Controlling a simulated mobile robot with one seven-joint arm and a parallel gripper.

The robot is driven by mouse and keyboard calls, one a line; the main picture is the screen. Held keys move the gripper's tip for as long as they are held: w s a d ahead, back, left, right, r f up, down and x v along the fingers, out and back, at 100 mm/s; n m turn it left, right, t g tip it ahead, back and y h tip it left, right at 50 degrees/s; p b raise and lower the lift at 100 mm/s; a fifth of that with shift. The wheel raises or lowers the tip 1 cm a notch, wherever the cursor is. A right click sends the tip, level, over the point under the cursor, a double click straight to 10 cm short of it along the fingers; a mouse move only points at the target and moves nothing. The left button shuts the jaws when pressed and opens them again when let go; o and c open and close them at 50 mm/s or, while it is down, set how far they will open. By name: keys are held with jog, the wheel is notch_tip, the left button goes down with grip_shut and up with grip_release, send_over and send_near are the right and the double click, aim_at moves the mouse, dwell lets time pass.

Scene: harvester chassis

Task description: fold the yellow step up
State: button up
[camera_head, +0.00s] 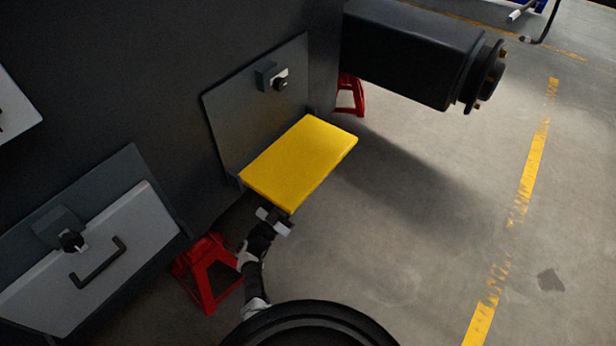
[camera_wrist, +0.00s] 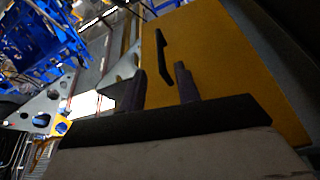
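The yellow step (camera_head: 300,160) sticks out flat from an upright grey plate (camera_head: 235,110) on the dark chassis side. In the wrist view, a yellow face of the step (camera_wrist: 215,65) fills the right side and carries a thin dark bar (camera_wrist: 162,55). My gripper (camera_head: 272,218) is at the step's near edge, and its tips are partly hidden by the step in the head view. In the wrist view my gripper's fingers (camera_wrist: 160,83) stand apart, with the bar's end in line with the gap. I cannot tell whether they touch the step.
A latch with a dark knob (camera_head: 280,83) sits on the plate above the step. A red stand (camera_head: 208,270) is left of my arm, and another (camera_head: 351,95) stands behind. A dark axle beam (camera_head: 415,50) juts out at the upper right. The floor at right is clear.

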aim_at(309, 177)
jog(key=b+x, duration=0.2)
jog(key=x, duration=0.6)
jog(key=shift+w+d+r, duration=0.1)
jog(key=shift+w+d, duration=0.05)
jog(key=shift+w, duration=0.05)
grip_shut()
